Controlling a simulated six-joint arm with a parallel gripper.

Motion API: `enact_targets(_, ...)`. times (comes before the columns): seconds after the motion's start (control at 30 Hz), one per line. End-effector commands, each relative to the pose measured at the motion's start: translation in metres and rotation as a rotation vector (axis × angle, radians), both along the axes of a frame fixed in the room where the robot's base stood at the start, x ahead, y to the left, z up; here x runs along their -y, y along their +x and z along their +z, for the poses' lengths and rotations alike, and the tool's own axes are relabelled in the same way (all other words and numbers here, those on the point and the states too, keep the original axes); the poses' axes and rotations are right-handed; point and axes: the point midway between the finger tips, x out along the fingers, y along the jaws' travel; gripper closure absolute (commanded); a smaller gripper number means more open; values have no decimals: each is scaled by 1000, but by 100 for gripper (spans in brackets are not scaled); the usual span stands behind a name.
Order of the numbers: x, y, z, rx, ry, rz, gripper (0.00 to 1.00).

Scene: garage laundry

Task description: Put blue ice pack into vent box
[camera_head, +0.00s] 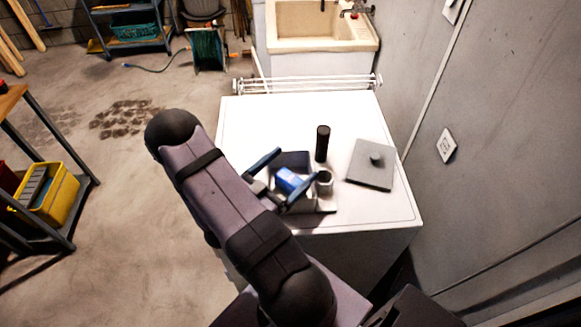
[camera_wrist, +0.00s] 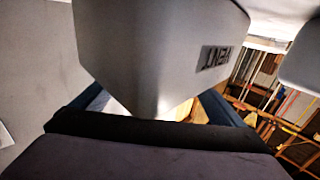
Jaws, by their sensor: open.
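A small blue ice pack (camera_head: 289,179) shows between the fingers of my gripper (camera_head: 298,163) in the head view. It overlaps the open vent box, and I cannot tell whether it rests inside or on an edge. The vent box (camera_head: 291,158) is grey with a dark interior and stands on the white top. Its outer wall, with the letters VENT, fills the upper wrist view (camera_wrist: 150,45). My gripper is open, with its blue fingers spread at the box. The ice pack is not clear in the wrist view, and the arm hides part of the box.
A black cylinder (camera_head: 322,143) stands behind the box. A small grey cup-like cylinder (camera_head: 324,184) is close by the right finger. A flat grey lid with a knob (camera_head: 369,172) lies to the right. The white top (camera_head: 255,118) is clear at the back left.

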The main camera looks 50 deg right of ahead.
Motion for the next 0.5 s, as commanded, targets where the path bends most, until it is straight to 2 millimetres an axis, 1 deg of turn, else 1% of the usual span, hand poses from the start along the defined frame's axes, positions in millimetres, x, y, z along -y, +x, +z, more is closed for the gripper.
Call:
enact_targets(0.03,0,-3,-11,-8,24,-2,7)
enact_targets(0.07,0,-3,-11,-8,24,-3,7)
enact_targets(0.23,0,-3,-5,-8,24,-3,7)
enact_targets(0.33,0,-3,4,-8,24,-3,7)
enact_targets(0.37,-2,-2,5,-8,24,-2,7)
enact_targets(0.4,-7,-1,1,-7,23,2,7)
enact_targets(0.5,-21,0,1,-5,20,4,7)
